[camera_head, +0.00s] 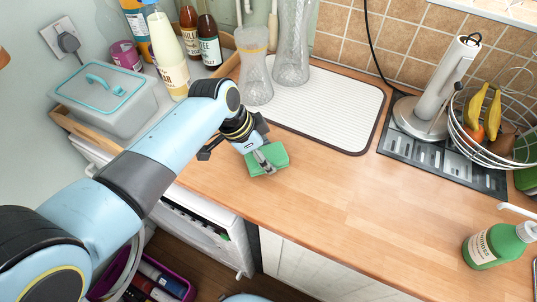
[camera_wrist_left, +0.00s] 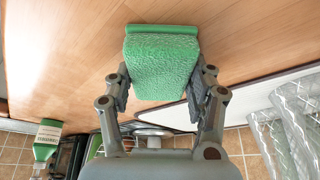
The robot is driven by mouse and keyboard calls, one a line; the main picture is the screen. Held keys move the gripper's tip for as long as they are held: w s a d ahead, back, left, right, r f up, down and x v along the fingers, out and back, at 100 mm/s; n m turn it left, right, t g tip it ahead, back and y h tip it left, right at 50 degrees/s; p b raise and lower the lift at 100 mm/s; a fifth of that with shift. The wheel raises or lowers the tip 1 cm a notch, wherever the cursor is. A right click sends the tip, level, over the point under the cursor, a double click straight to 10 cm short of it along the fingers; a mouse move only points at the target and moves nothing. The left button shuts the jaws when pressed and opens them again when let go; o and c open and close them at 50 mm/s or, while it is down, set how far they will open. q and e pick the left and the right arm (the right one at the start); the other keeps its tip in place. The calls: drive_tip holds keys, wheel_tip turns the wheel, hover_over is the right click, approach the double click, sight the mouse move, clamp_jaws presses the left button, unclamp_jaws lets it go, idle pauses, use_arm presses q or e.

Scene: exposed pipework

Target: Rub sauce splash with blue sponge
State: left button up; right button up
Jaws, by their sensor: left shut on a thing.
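My left gripper (camera_head: 262,157) is shut on a green sponge (camera_head: 279,158) over the wooden counter, near its front edge. In the left wrist view the green sponge (camera_wrist_left: 160,68) sits between the two fingers of my left gripper (camera_wrist_left: 160,92), with a smoother green strip along its far end. I cannot tell whether it touches the counter. The sponge looks green, and no blue sponge shows. I see no sauce splash; the sponge and arm hide part of the counter. My right gripper is out of view.
A white ribbed mat (camera_head: 325,105) with glass vases (camera_head: 256,75) lies behind the gripper. A paper towel holder (camera_head: 435,95), a wire fruit basket (camera_head: 490,125) and a green soap bottle (camera_head: 492,246) stand at right. Bottles (camera_head: 209,42) stand at back left. The middle counter (camera_head: 345,205) is clear.

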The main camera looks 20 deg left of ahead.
sight(227, 147)
use_arm(q)
drive_tip(key=shift+w+a, duration=0.2)
drive_tip(key=shift+a, duration=3.15)
drive_tip(key=shift+w+a+f, duration=0.1)
drive_tip(key=shift+a, duration=1.75)
drive_tip(key=shift+r, duration=3.05)
drive_tip(key=shift+r, duration=1.5)
